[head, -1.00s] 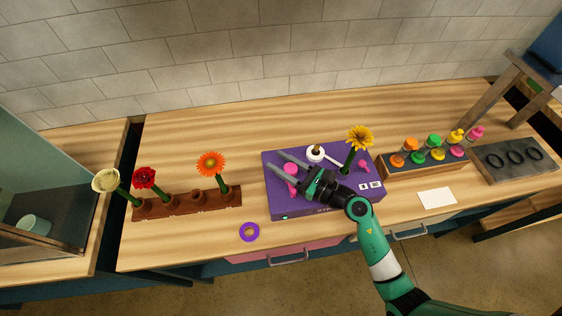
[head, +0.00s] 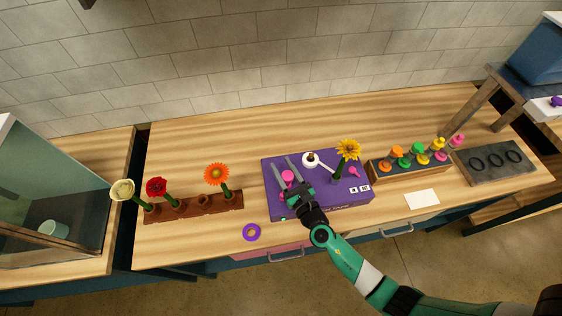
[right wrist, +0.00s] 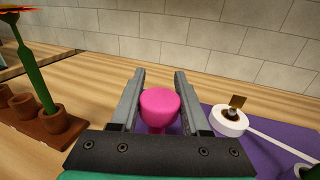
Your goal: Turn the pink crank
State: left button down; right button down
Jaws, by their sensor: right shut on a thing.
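The pink crank's knob (head: 287,176) stands on the left part of the purple box (head: 330,206). In the right wrist view the knob (right wrist: 160,106) is between the two grey fingers, with its lower part hidden by the gripper's body. My right gripper (head: 279,162) is shut on the knob, with its fingertips reaching past it toward the back. More pink shows beside the gripper, mostly hidden. My left gripper is not in view.
A white spool (head: 310,159) with a white arm and a yellow flower (head: 348,150) stand on the box. A brown flower rack (head: 190,206) is to the left, a purple ring (head: 251,232) in front. A rack of colored bottles (head: 410,171) stands to the right.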

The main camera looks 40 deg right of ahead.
jog(key=shift+m+g+h, duration=0.5)
jog(key=shift+m+h, duration=0.3)
jog(key=shift+h, duration=0.3)
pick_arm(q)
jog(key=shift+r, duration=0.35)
pick_arm(e)
jog(key=shift+s+d+f+m+g+h, duration=0.15)
jog(key=shift+d+m+g+h, duration=0.1)
jog(key=shift+m+g+h, duration=0.6)
jog(key=shift+s+d+r+m+g+h, duration=0.15)
jog(key=shift+m+g+h, duration=0.4)
jog(key=shift+h, duration=0.6)
jog(key=shift+d, duration=0.1)
jog(key=shift+c, duration=1.9)
grip_release()
